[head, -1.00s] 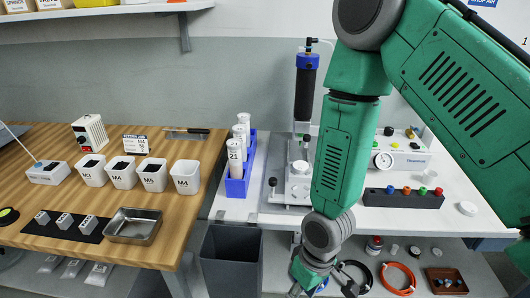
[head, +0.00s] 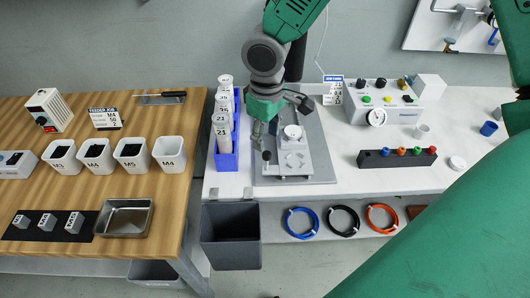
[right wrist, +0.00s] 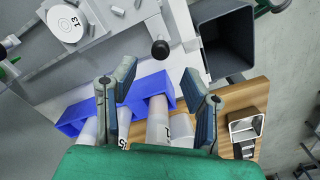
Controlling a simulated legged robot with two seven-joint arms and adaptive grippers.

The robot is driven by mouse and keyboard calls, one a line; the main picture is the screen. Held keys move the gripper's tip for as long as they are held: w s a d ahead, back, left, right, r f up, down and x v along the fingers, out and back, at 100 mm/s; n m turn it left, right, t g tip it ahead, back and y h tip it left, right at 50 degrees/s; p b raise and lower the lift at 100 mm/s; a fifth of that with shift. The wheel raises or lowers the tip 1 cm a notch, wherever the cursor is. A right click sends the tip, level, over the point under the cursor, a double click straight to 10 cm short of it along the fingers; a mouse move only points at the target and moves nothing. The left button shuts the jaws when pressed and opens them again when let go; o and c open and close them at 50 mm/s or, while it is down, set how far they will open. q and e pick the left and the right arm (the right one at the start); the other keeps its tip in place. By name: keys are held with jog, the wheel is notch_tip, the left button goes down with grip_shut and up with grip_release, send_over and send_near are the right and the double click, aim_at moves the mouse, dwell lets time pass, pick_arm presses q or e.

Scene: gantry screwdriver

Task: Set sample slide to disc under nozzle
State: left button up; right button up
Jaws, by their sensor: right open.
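The metal fixture (head: 291,163) stands on a grey base plate on the white bench, with a white disc (head: 291,132) on its top. A black ball knob (head: 267,156) sticks out at its left front; the knob (right wrist: 160,48) and the disc (right wrist: 66,22) also show in the right wrist view. A dark dispenser barrel (head: 296,60) stands behind, partly hidden by my arm; its nozzle tip is hidden. I cannot tell which part is the sample slide. My right gripper (right wrist: 160,92) is open and empty, above the blue rack, apart from the knob. My left gripper is out of view.
The blue rack (head: 227,161) with numbered white bottles (head: 222,130) stands left of the fixture. A dark bin (head: 231,238) is below the bench edge. A control box (head: 385,105) and a black block with coloured caps (head: 398,159) are to the right. Bench between is clear.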

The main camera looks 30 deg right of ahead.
aim_at(267, 153)
jog(key=f, duration=0.4)
jog(key=shift+s+d+f+b, duration=0.1)
jog(key=shift+d+f+b, duration=0.2)
jog(key=shift+f, duration=0.05)
jog(key=shift+a+f, duration=0.15)
jog(key=shift+f, duration=0.35)
jog(key=shift+a, duration=0.2)
jog(key=c, duration=0.9)
jog(key=shift+d, duration=0.15)
grip_shut()
